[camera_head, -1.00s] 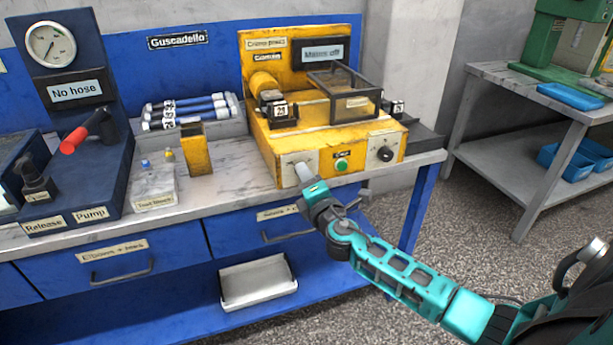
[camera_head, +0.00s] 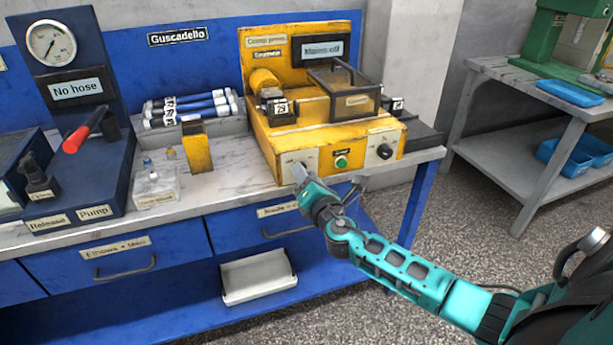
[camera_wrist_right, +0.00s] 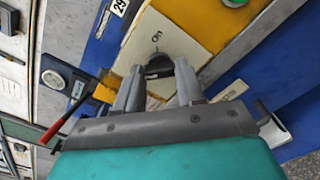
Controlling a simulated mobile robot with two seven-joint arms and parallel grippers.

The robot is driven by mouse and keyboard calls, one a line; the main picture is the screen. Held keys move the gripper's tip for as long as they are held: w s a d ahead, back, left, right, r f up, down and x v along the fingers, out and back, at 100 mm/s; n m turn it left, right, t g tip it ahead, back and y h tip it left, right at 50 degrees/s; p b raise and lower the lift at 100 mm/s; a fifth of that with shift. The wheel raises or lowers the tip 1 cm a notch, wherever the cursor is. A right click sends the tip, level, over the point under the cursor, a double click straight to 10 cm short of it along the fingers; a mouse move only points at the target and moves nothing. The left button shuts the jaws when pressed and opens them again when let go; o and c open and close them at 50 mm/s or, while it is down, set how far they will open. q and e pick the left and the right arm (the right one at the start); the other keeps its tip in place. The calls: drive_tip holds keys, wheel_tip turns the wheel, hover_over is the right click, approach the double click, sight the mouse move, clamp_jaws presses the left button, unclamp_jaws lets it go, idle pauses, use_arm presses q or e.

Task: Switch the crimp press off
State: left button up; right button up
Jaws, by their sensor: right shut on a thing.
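The yellow crimp press (camera_head: 325,112) stands on the bench, with a sign on its back panel that looks like "Mains off". Its front has a pale switch plate at left, a green button (camera_head: 341,162) in the middle and a black knob (camera_head: 384,152) at right. My right gripper (camera_head: 300,172) is at the left plate and covers its switch. In the right wrist view, the gripper (camera_wrist_right: 160,78) is shut on the dark switch knob (camera_wrist_right: 158,65), one finger on each side. The plate (camera_wrist_right: 175,25) is marked "On". My left gripper is out of view.
Blue drawers with handles lie below. A grey side table (camera_head: 545,118) stands at right, with open floor between.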

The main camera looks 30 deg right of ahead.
drive_tip(key=o, duration=1)
drive_tip(key=shift+o, duration=0.2)
drive_tip(key=v, duration=1.3)
drive_tip(key=shift+f, duration=0.1)
drive_tip(key=s+a+f+m+g+y+p, duration=0.3)
drive_tip(key=s+a+f+m+g+y, duration=0.3)
drive_tip(key=s+a+f+m, duration=0.6)
drive_tip(key=a+m, duration=0.2)
drive_tip(key=m, duration=0.8)
drive_tip(key=shift+s+g, duration=0.25)
drive_tip(key=shift+g, duration=0.05)
